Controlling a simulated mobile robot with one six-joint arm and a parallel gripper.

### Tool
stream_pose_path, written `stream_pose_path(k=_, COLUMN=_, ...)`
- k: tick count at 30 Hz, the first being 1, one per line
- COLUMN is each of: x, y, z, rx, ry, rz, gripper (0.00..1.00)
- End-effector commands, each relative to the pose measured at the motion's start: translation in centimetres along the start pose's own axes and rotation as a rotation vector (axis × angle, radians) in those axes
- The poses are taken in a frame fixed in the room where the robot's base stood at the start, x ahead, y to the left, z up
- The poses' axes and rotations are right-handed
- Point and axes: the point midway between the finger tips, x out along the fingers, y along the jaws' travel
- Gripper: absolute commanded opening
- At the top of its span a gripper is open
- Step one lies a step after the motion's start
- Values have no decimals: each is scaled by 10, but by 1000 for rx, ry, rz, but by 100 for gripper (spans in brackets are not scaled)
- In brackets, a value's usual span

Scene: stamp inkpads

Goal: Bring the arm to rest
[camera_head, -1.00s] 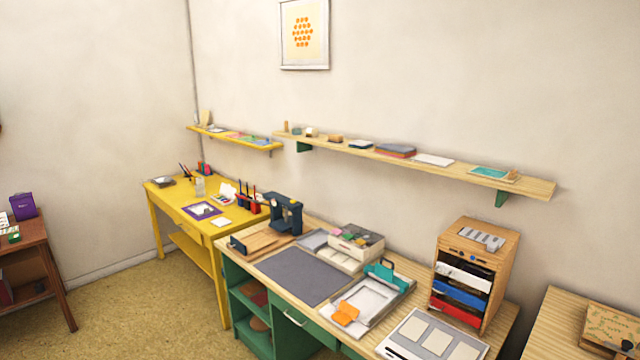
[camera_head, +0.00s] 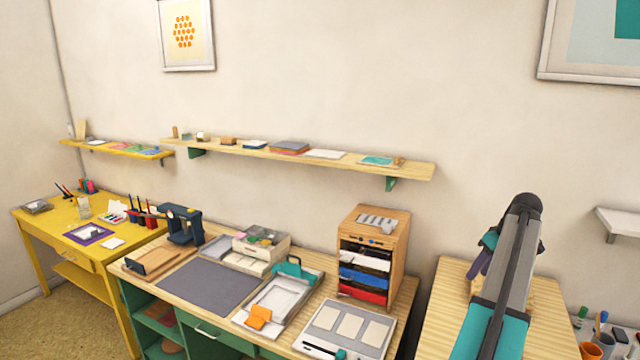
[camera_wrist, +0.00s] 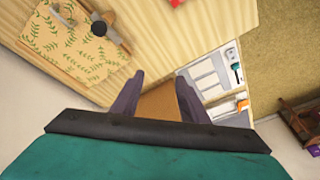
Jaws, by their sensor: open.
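My gripper (camera_wrist: 157,88) shows in the wrist view with its two purple fingers spread apart. I see nothing held between them; a brown surface shows in the gap beyond. In the head view my arm rises at the right with its teal and dark links, in front of the light wooden table (camera_head: 441,315). The purple fingers (camera_head: 480,263) show there above that table, partly hidden by the arm. They look clear of the tabletop, though the exact height is hard to tell.
A leaf-patterned piece (camera_wrist: 68,55) lies on wood in the wrist view. The green desk holds a grey mat (camera_head: 208,288), a metal tray (camera_head: 283,297) and a wooden drawer unit (camera_head: 374,215). A wall shelf (camera_head: 330,163) runs above. Cups (camera_head: 590,350) stand at lower right.

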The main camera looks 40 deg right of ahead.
Motion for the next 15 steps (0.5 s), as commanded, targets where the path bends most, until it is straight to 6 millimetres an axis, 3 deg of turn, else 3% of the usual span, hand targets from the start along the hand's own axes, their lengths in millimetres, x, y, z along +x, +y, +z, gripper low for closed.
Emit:
stream_pose_path(k=3, x=36, y=-36, z=-22, rx=-9, ry=-19, rz=-15, gripper=40)
stream_pose_path(k=15, x=136, y=-152, z=-75, rx=-30, ry=-84, rz=-42, gripper=40)
